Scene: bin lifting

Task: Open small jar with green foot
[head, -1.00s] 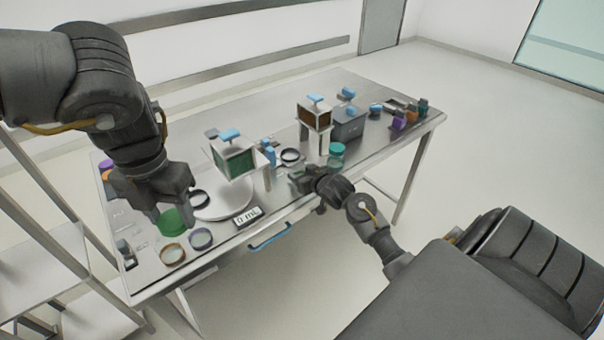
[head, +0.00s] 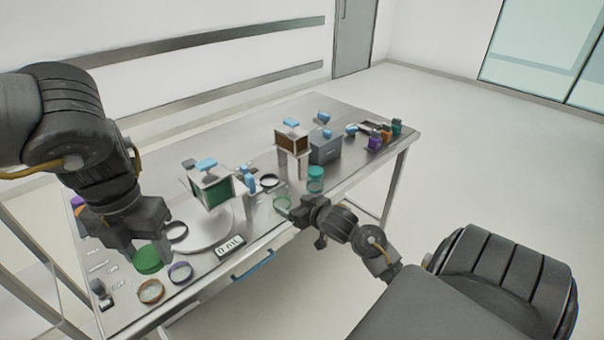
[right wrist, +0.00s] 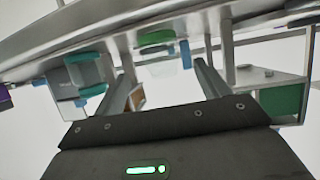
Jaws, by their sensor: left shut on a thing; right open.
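A small clear jar with a green ring (head: 282,204) stands uncovered near the table's front edge. A solid green round lid (head: 148,259) is at the left front of the table. My left gripper (head: 138,245) is shut on this lid, low over the table; its exact height is unclear. My right gripper (head: 304,214) is open and empty, just to the right of the green-ringed jar and apart from it. In the right wrist view, a green piece (right wrist: 157,38), likely that jar, shows ahead between the spread fingers (right wrist: 165,75).
Brown (head: 150,291) and purple (head: 180,272) ringed dishes sit close to the lid. A display reading 0 mL (head: 230,246) is at the front. A teal-lidded jar (head: 315,174) and a stand with a brown container (head: 291,140) are behind my right gripper.

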